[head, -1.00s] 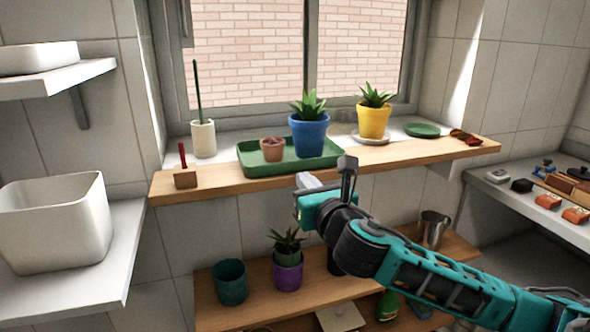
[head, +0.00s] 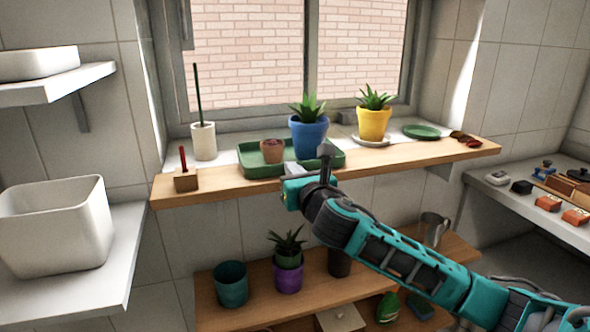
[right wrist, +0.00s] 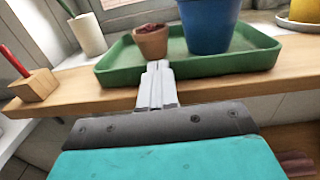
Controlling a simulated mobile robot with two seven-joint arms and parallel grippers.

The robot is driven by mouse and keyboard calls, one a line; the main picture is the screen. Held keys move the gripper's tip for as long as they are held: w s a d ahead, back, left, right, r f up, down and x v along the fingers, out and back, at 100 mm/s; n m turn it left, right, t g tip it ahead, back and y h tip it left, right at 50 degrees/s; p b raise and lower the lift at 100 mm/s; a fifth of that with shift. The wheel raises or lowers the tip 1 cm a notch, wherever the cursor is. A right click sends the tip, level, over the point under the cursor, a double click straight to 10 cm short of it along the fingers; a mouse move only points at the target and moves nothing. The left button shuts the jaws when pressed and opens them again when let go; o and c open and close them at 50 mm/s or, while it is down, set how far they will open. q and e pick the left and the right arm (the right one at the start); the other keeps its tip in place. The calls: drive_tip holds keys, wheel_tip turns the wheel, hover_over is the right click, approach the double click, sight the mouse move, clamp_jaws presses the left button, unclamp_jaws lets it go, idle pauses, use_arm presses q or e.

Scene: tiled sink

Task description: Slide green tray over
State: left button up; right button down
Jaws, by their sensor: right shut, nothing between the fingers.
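The green tray (head: 258,171) lies on the wooden window ledge. It holds a small terracotta pot (head: 272,152) and a blue pot (head: 309,139) with a spiky plant. The tray also shows in the right wrist view (right wrist: 190,66). My right gripper (head: 290,167) is shut and empty at the tray's front side. In the right wrist view its fingertips (right wrist: 158,66) overlap the tray's front rim below the terracotta pot. I cannot tell whether they touch the tray. My left gripper is not in view.
A wooden block with a red handle (head: 186,180) and a white holder (head: 203,142) with a green stick stand left of the tray. A yellow pot (head: 373,124) on a saucer and a green dish (head: 421,131) stand to the right. Shelves with pots lie below.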

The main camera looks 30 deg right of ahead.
drive_tip(key=w, duration=0.2)
drive_tip(key=w+d+p, duration=0.1)
drive_tip(key=shift+w+r, duration=0.1)
drive_tip(key=shift+w, duration=0.65)
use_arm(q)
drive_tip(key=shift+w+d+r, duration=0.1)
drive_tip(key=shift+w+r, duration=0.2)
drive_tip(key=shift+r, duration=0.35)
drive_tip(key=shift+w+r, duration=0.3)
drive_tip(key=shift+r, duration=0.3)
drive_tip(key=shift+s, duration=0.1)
